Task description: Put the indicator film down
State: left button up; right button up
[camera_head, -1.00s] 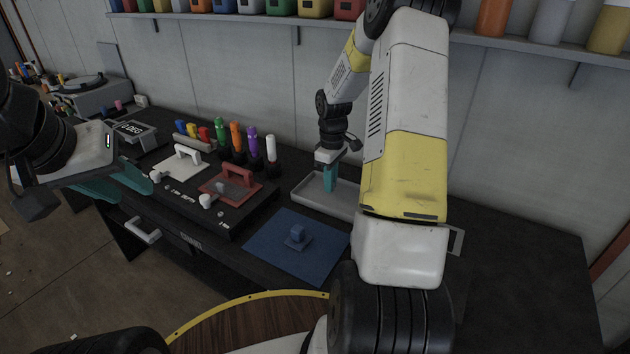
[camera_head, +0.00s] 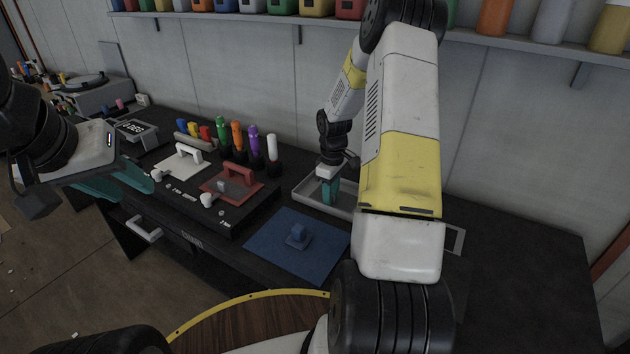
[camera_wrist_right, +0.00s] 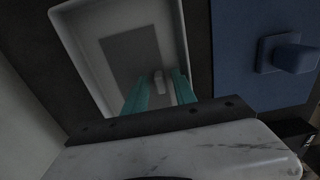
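A flat dark grey sheet (camera_wrist_right: 130,52), which looks like the indicator film, lies in the pale tray (camera_wrist_right: 88,58) in the right wrist view. A small pale tab (camera_wrist_right: 158,80) stands at its near end. My right gripper (camera_wrist_right: 160,82) has its teal fingers apart, one on each side of the tab, with gaps visible. In the head view the right gripper (camera_head: 330,192) points down into the tray (camera_head: 306,196); the sheet is hidden there. My left gripper (camera_head: 118,182) is open and empty at the left, by the desk's front edge.
A blue sheet (camera_head: 275,255) with a blue knob lies in front of the tray. A black panel (camera_head: 222,222) holds white and red plates with handles. Several coloured markers (camera_head: 237,138) stand behind it. My right arm hides part of the desk; the desk's right end is clear.

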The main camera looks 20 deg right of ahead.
jog(key=shift+r, duration=0.1)
jog(key=s+a+r+m+t, duration=0.1)
jog(key=s+a+r, duration=0.1)
jog(key=r, duration=0.8)
jog(key=s+a+r+m, duration=0.1)
jog(key=s+a+r, duration=0.1)
jog(key=r, duration=0.9)
jog(key=s+a+r+m+t+y, duration=0.1)
jog(key=s+a+r+m+t, duration=0.1)
jog(key=s, duration=0.8)
jog(key=s+a+r+m+t+y, duration=0.1)
jog(key=s+a+r+m+t, duration=0.2)
jog(key=s+a+r, duration=0.4)
jog(key=s+r, duration=0.1)
jog(key=s, duration=0.2)
jog(key=shift+s+a+r+m, duration=0.15)
jog(key=shift+s+a+m, duration=0.15)
jog(key=shift+s+m, duration=0.1)
jog(key=shift+d, duration=0.1)
